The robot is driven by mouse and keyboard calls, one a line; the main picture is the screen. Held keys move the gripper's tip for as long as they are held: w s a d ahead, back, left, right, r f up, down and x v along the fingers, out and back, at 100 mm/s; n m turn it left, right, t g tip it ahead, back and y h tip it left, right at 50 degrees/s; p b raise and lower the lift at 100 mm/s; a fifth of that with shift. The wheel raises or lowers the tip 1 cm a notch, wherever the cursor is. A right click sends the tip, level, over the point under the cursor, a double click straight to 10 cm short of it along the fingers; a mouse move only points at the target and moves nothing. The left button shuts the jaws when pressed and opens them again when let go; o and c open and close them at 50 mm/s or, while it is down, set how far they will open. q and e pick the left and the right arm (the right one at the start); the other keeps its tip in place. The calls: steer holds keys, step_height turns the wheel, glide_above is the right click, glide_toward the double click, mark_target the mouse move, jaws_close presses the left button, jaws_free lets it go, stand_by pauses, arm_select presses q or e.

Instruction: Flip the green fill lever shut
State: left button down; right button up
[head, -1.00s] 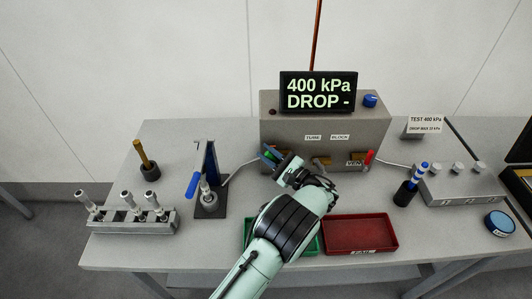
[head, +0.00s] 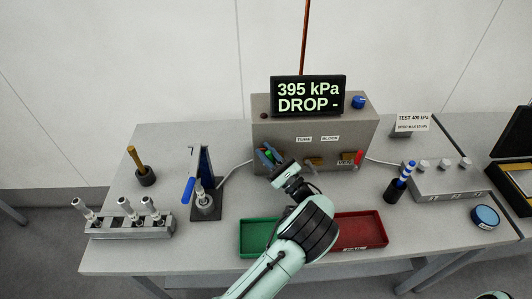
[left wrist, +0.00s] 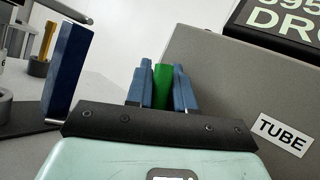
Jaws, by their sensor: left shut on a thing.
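The green fill lever (head: 268,154) is at the left of the grey test box's front face, mostly hidden by my fingers in the head view. In the left wrist view the green lever (left wrist: 162,86) stands upright between two blue fingers. My left gripper (head: 269,157) is shut on it, and the fingers also show in the left wrist view (left wrist: 161,90). The grey test box (head: 345,130) carries a display (head: 308,95) reading 395 kPa, DROP -.
A red lever (head: 359,157) marked VENT is at the box's right, with a brass valve (head: 314,161) between. A green tray (head: 256,238) and red tray (head: 361,231) lie in front. A blue-handled stand (head: 205,205) is left of my arm.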

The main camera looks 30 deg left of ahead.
arm_select(q)
steer(key=c, duration=1.1)
jaws_free()
steer(key=shift+d+f, duration=0.1)
steer(key=shift+d, duration=0.05)
arm_select(e)
steer(key=shift+s+f, duration=0.1)
arm_select(q)
steer(key=shift+s+d+f, duration=0.1)
steer(key=shift+d+f, duration=0.1)
steer(key=shift+d, duration=0.05)
steer(key=s+d, duration=0.1)
steer(key=d, duration=0.3)
steer(key=s+d+b, duration=0.1)
steer(key=d, duration=0.3)
steer(key=s+d, duration=0.1)
steer(key=d, duration=0.3)
steer(key=shift+s+b, duration=0.2)
steer(key=shift+b, duration=0.1)
arm_select(e)
steer(key=shift+s+f, duration=0.95)
steer(key=shift+f, duration=0.05)
